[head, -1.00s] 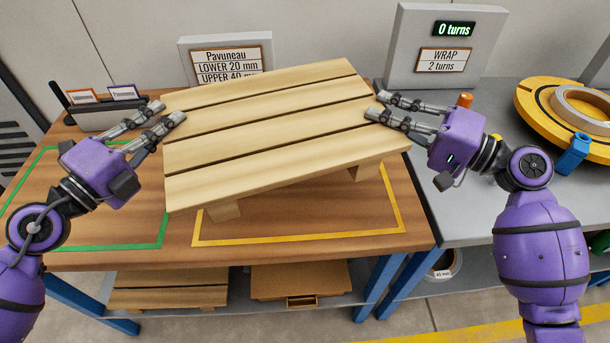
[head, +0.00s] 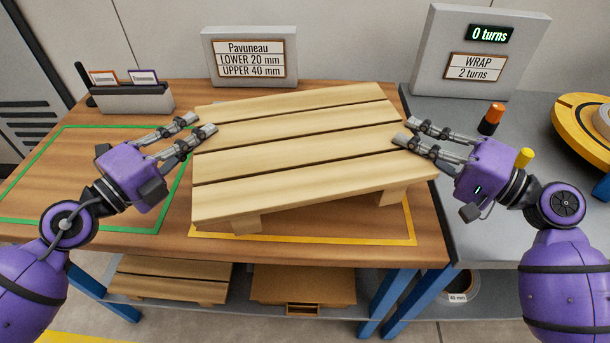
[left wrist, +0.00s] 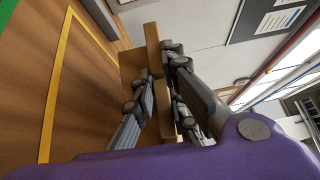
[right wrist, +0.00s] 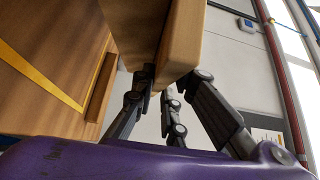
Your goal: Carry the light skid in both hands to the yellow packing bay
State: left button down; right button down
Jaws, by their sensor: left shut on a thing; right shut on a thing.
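My left gripper (head: 205,126) is shut on the skid's left end. My right gripper (head: 405,131) is shut on its right end. In the left wrist view the fingers clasp the skid's edge (left wrist: 153,45), with the yellow line beyond it. In the right wrist view the fingers clasp its other edge (right wrist: 183,40). The skid hides much of the bay; its exact height above the table is unclear.
A green-outlined area (head: 80,218) lies left on the table. A Pavuneau sign (head: 250,57) and a card holder (head: 125,98) stand at the back. Right is a grey bench (head: 478,215) with a wrap display (head: 475,50) and yellow turntable (head: 575,125). Another skid (head: 170,282) lies on the shelf below.

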pick_arm(q)
jog(key=shift+a, duration=0.1)
pick_arm(e)
jog(key=shift+d, duration=0.1)
